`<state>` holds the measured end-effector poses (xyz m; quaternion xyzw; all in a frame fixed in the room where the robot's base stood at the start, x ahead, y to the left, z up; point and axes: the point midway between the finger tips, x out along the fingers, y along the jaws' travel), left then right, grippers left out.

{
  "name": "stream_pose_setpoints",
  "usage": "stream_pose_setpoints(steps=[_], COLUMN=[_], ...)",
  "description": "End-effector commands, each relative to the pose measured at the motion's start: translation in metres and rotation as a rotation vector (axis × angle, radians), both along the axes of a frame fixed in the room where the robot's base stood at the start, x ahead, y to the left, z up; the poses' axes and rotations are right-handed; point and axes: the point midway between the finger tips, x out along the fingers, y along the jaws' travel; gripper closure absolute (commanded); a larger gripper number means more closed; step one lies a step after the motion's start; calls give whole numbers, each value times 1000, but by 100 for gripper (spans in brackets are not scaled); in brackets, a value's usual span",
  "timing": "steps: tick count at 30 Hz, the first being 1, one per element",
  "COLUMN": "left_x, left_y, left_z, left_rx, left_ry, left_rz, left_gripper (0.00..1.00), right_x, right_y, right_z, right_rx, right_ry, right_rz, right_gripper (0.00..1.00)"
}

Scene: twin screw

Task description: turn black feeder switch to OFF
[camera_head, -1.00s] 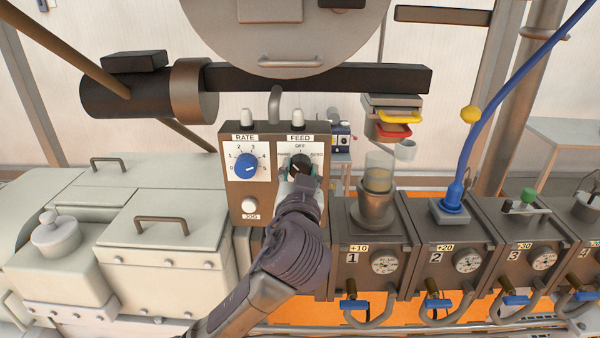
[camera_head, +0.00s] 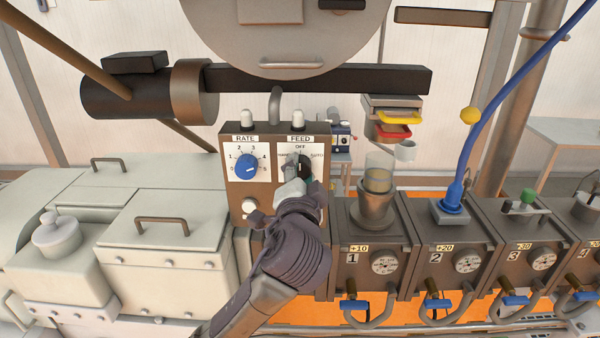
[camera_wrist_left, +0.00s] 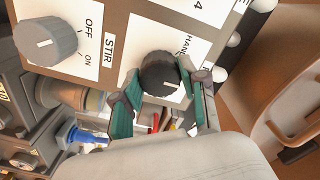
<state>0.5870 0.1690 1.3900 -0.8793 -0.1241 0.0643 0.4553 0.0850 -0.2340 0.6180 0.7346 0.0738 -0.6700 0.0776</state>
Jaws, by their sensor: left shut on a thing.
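The black feeder switch (camera_head: 305,163) is the round knob under the FEED label, on the right half of the brown control box (camera_head: 272,133). OFF is printed above it, with labels on both sides. My left gripper (camera_head: 301,181) is at the knob and hides its lower left part. In the left wrist view, the teal finger pads of my left gripper (camera_wrist_left: 163,98) stand on either side of the black knob (camera_wrist_left: 158,72), shut on it. A white mark shows on the knob; which label it points to is not clear. My right gripper is not in view.
The blue RATE knob (camera_head: 246,167) sits left of the switch, with a white button (camera_head: 249,207) below it. A grey STIR knob (camera_wrist_left: 46,42) shows in the left wrist view. A glass-topped cup (camera_head: 376,190) stands on the unit to the right.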

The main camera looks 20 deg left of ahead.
Motion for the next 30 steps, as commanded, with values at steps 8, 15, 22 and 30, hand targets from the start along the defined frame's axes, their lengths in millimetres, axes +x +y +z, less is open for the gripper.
stream_pose_setpoints(steps=[8,15,22,30], left_x=[0,0,0,-1], left_y=[0,0,0,0], left_z=[-1,-1,-1,0], left_rx=[26,26,25,25], left_ry=[9,9,9,8], left_rz=[-1,-1,-1,-1], left_gripper=[92,92,32,32], right_x=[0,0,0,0], right_y=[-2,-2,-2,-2], right_z=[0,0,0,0], right_rx=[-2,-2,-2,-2], right_ry=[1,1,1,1], right_rz=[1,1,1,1], right_gripper=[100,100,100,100])
